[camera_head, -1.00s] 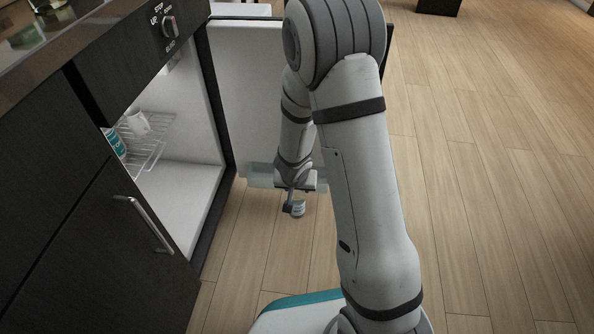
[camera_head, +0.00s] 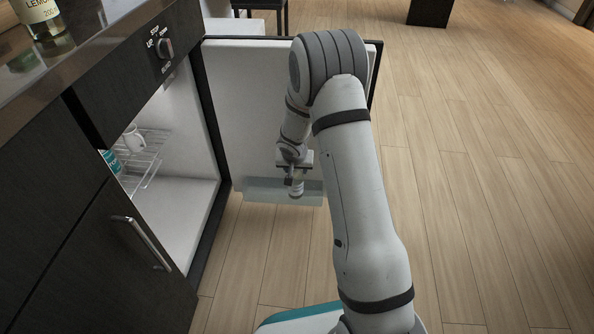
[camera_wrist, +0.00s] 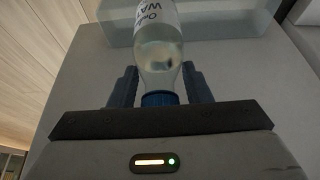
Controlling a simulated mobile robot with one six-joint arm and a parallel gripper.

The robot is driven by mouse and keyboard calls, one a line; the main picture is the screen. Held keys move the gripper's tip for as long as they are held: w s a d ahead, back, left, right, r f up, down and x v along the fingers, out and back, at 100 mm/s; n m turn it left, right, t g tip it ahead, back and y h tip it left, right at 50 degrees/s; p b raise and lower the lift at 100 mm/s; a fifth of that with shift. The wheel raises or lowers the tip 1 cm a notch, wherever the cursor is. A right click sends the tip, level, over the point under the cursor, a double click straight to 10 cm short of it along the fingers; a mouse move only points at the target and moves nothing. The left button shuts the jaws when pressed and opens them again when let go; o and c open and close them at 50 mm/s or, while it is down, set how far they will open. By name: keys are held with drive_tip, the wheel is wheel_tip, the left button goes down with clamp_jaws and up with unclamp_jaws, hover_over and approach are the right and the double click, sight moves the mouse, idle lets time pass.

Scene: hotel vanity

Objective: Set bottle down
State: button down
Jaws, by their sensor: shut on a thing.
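A clear bottle with a white label and blue cap (camera_wrist: 160,55) is in my gripper (camera_wrist: 160,90). In the wrist view the two dark fingers stand on either side of its neck, near the cap. In the head view the bottle (camera_head: 296,187) hangs below my gripper (camera_head: 292,178), in front of the open fridge door's inner face. A clear door bin (camera_head: 262,191) is low on that door, just behind or beside the bottle; I cannot tell whether they touch. The bin (camera_wrist: 205,25) also shows beyond the bottle in the wrist view.
The open fridge (camera_head: 185,185) stands left, with a wire shelf (camera_head: 145,165) holding a white cup (camera_head: 133,138) and a teal-labelled item (camera_head: 110,160). Its lower floor is bare. A bottle (camera_head: 40,20) stands on the counter.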

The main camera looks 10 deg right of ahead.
drive_tip(key=w+b+x, duration=0.1)
drive_tip(key=b+x, duration=0.2)
drive_tip(key=x, duration=0.5)
drive_tip(key=shift+d+r, duration=0.2)
drive_tip(key=shift+r, duration=0.05)
drive_tip(key=c, duration=0.7)
unclamp_jaws()
drive_tip(key=shift+c, duration=0.2)
